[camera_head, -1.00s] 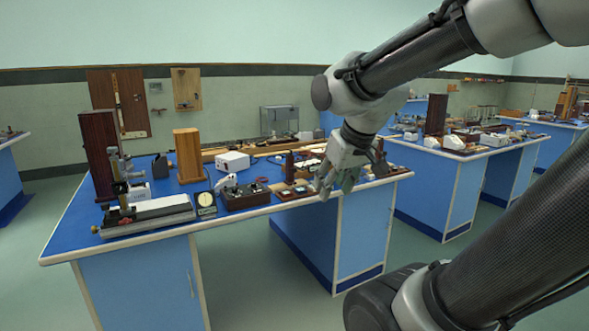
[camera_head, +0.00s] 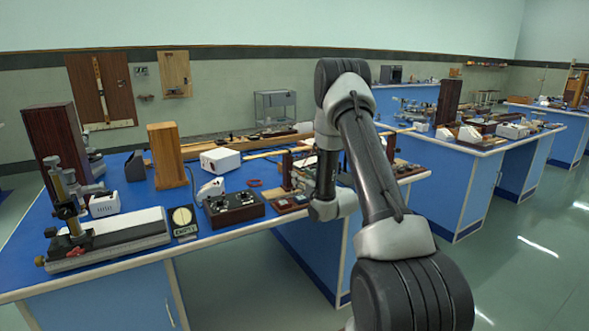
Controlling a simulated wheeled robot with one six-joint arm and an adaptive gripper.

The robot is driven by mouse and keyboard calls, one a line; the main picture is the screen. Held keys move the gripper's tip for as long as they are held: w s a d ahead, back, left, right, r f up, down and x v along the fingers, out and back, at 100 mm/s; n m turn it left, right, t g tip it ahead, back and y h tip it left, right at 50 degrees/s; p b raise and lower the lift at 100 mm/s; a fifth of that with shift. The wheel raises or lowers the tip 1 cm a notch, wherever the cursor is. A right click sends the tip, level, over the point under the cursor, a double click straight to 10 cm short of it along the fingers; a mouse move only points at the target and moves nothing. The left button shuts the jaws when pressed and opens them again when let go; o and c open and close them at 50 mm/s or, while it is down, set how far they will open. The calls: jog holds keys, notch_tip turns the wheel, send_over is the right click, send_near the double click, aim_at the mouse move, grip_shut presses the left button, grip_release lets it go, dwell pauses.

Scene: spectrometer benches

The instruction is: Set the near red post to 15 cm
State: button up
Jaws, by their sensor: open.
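A slim dark reddish-brown post (camera_head: 287,170) stands upright toward the right part of the blue-topped bench (camera_head: 125,185). Another brown upright (camera_head: 390,148) shows just right of my arm. I cannot tell for sure which one is the near red post, and no scale reading is legible.
At the front left is a long instrument (camera_head: 115,243) with a brass column. Near it are a round dial (camera_head: 184,217), a dark knobbed box (camera_head: 235,208), a white box (camera_head: 220,160) and a wooden block (camera_head: 166,155). A second bench (camera_head: 470,185) stands right, across open floor.

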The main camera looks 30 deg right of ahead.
aim_at(289, 173)
jog(key=shift+w+d+f, duration=0.2)
jog(key=shift+w+f, duration=0.25)
jog(key=shift+w, duration=0.05)
jog(key=w, duration=0.7)
jog(key=shift+w, duration=0.1)
jog(key=shift+a, duration=0.15)
grip_shut()
